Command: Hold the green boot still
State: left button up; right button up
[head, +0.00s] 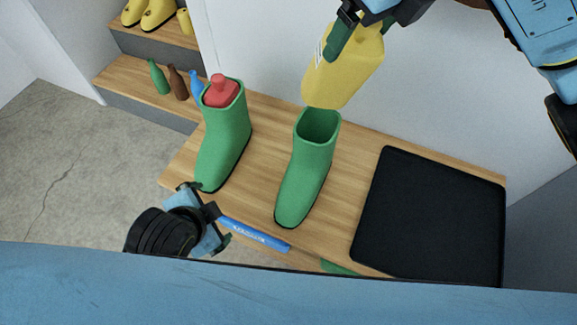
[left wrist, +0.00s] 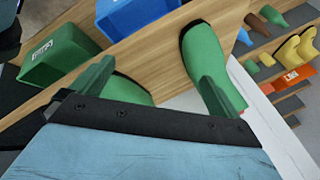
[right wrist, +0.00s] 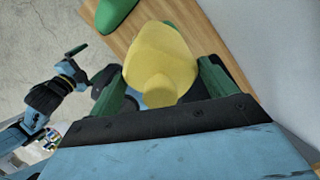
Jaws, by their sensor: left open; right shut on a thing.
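Two green boots stand upright on a wooden bench in the head view: the left boot (head: 222,140) with a red bottle (head: 221,92) in its opening, and the middle boot (head: 305,175) with its opening visible. My left gripper (head: 208,214) is low at the bench's front edge, near the left boot's toe, open and empty. In the left wrist view a boot (left wrist: 204,62) shows by the right finger and another (left wrist: 132,88) is partly hidden behind the gripper. My right gripper (head: 345,30) is shut on a yellow bottle (head: 343,72), tilted just above the middle boot's opening.
A black tray (head: 430,215) lies on the bench at right. A blue bin (head: 255,233) and a green bin (left wrist: 58,52) stand before the bench. Shelf steps at the back left hold yellow boots (head: 150,14) and small bottles (head: 178,82). A white wall is behind.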

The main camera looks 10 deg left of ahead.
pick_arm(q)
jog(key=w+d+r+m+t+h, duration=0.15)
jog(key=w+d+m+t, duration=0.45)
jog(key=m, duration=0.7)
jog(key=m+h, duration=0.3)
jog(key=m, duration=1.3)
send_near(307, 160)
jog(key=x, duration=1)
jog(key=shift+w+f, duration=0.2)
jog(key=shift+w, duration=0.15)
jog(key=c, duration=1.1)
